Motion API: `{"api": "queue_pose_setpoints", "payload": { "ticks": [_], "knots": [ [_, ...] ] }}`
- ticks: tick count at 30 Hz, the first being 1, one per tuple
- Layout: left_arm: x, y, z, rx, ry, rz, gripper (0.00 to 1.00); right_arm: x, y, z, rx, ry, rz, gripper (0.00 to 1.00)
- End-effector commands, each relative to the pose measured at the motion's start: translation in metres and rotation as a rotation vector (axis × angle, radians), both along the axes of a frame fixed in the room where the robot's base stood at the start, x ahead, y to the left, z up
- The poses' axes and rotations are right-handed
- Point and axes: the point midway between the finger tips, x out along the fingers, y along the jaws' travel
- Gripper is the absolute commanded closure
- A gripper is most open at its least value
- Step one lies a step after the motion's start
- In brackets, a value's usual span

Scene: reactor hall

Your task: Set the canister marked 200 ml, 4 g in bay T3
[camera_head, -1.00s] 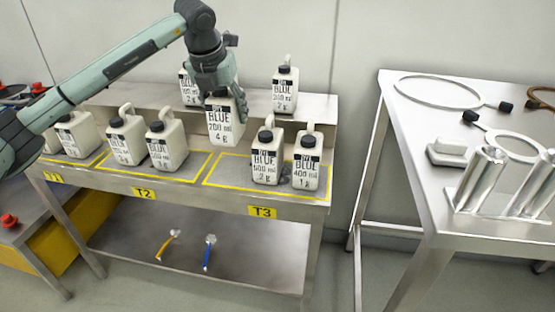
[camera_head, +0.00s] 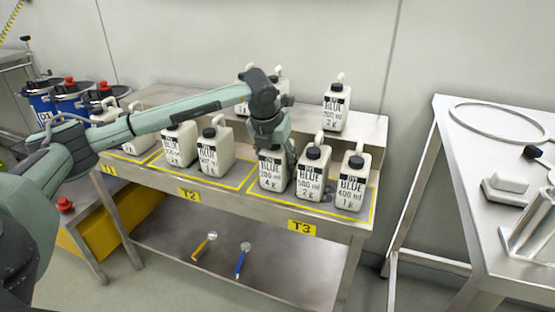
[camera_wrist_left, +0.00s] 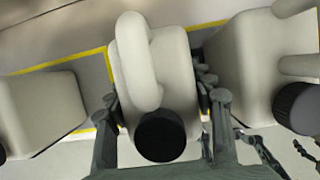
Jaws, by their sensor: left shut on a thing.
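The white canister marked 200 ml, 4 g (camera_head: 271,172) is upright in the left part of bay T3 (camera_head: 262,198), a yellow-outlined area with a T3 plate (camera_head: 302,227). My left gripper (camera_head: 269,142) is shut on it from above. I cannot tell whether its base touches the bench. In the left wrist view the canister (camera_wrist_left: 176,68), with handle and black cap, is between the fingers. Beside it in T3 stand the 500 ml, 2 g canister (camera_head: 312,176) and the 400 ml, 1 g canister (camera_head: 350,186). My right gripper is not in view.
Bay T2 holds two canisters (camera_head: 215,150) to the left. Another canister (camera_head: 336,104) stands on the raised back shelf (camera_head: 366,128), with more behind my gripper. A neighbouring canister (camera_wrist_left: 262,65) is close to my fingers in the wrist view. A metal table (camera_head: 470,180) stands right.

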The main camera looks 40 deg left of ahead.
Motion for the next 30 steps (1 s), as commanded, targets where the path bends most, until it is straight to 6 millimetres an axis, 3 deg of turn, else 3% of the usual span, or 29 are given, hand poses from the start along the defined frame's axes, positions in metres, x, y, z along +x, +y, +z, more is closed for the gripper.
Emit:
{"api": "queue_pose_setpoints", "payload": {
  "ticks": [3, 4, 8, 20, 26, 30],
  "knots": [
    [0.001, 0.0, -0.001, 0.0, -0.002, 0.0, 0.93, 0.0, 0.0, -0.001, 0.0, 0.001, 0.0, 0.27],
    [0.0, 0.0, -0.001, 0.0, 0.0, 0.0, 0.44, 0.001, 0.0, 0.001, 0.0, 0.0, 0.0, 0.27],
    [0.0, 0.0, -0.001, 0.0, 0.001, 0.0, 0.28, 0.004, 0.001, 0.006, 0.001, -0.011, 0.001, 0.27],
    [-0.001, -0.001, 0.004, 0.0, -0.001, -0.001, 0.27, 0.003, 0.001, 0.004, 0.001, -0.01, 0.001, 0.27],
    [-0.013, -0.004, 0.035, 0.001, -0.004, -0.002, 0.27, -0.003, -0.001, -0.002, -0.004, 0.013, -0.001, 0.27],
    [-0.025, -0.006, 0.064, 0.0, -0.004, -0.001, 0.27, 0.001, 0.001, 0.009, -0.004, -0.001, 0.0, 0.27]
  ]
}}
